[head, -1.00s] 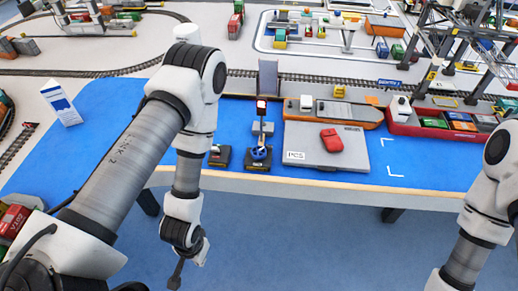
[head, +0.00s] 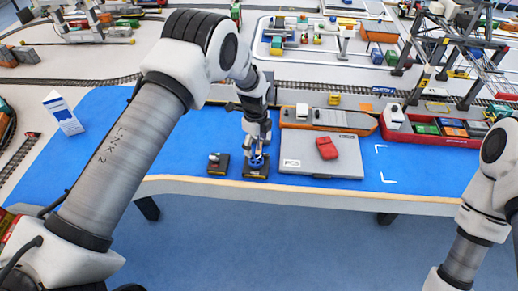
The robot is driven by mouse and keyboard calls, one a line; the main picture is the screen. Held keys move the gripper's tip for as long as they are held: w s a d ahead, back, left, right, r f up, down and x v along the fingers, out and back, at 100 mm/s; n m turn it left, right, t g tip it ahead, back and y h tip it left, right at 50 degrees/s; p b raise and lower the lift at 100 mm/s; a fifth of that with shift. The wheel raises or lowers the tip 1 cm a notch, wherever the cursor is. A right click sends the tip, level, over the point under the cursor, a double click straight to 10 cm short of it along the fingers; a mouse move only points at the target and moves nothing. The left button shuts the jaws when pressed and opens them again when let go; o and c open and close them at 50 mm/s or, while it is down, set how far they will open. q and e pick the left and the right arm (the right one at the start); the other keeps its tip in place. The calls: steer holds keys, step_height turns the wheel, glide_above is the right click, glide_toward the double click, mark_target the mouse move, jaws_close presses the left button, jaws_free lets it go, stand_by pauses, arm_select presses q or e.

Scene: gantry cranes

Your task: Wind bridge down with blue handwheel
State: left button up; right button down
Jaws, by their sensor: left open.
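The blue handwheel (head: 257,162) sits on a small dark base (head: 256,174) near the front edge of the blue table. My left gripper (head: 257,146) points down just above the handwheel, its fingers open around or over the wheel's top; I cannot tell whether they touch it. The gripper and wrist hide the post and the red-topped part behind the wheel. The gantry crane (head: 462,50) with its grey frame stands at the back right. My right arm shows at the right edge, but its gripper is out of view.
A second small dark base (head: 218,163) stands just left of the handwheel. An orange-brown ship (head: 330,118) and a red ship (head: 440,135) lie behind. The blue table at left is mostly clear.

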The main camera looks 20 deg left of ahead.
mark_target(256, 160)
arm_select(q)
steer(key=shift+w+f, duration=0.1)
steer(key=shift+f, duration=0.1)
step_height(256, 160, down, 7)
steer(key=shift+r+p, duration=0.15)
steer(key=shift+p, duration=0.95)
steer(key=shift+f, duration=0.25)
steer(key=shift+s, duration=0.25)
steer(key=c, duration=1.2)
